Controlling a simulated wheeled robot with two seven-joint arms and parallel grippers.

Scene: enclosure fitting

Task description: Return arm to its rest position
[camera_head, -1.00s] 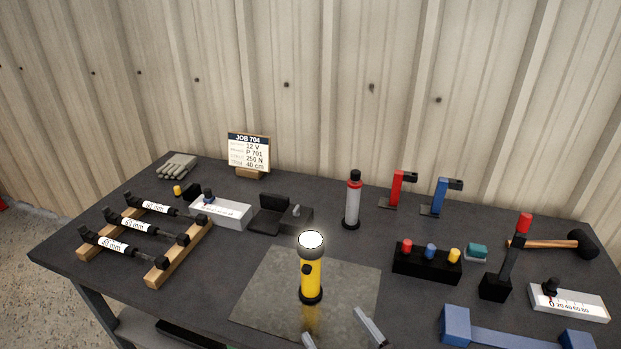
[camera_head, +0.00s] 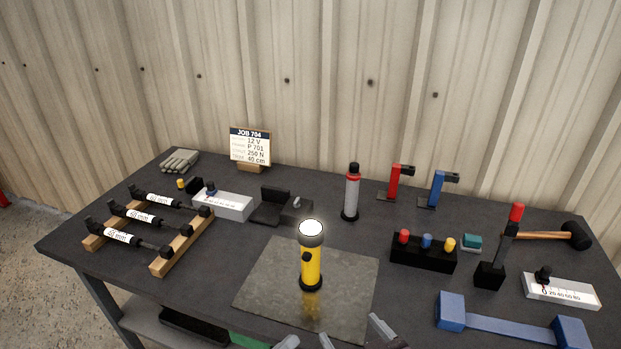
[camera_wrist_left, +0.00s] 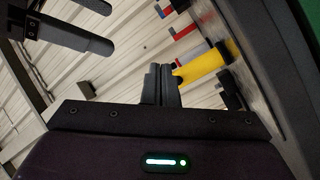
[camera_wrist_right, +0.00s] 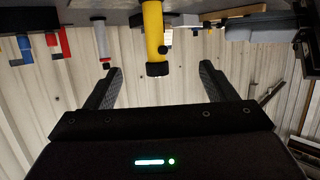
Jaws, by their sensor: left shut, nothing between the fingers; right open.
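A yellow flashlight (camera_head: 311,265) with a black base and a lit head stands upright on the grey mat (camera_head: 260,293). My right gripper (camera_head: 353,336) is at the bottom edge of the head view, open and empty, apart from the flashlight. In the right wrist view the flashlight (camera_wrist_right: 154,35) shows beyond and between its spread fingers (camera_wrist_right: 160,85). My left gripper (camera_head: 287,342) barely shows at the bottom edge of the head view. In the left wrist view its fingers (camera_wrist_left: 160,84) are together with nothing between them. Most of both arms is out of the head view.
The dark bench (camera_head: 130,275) holds a wooden rack (camera_head: 180,248) at left, a button block (camera_head: 423,251) and blue bracket (camera_head: 510,325) at right. A grey-red cylinder (camera_head: 351,195), red clamp (camera_head: 395,183) and blue clamp (camera_head: 436,188) stand behind. A corrugated wall backs the bench.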

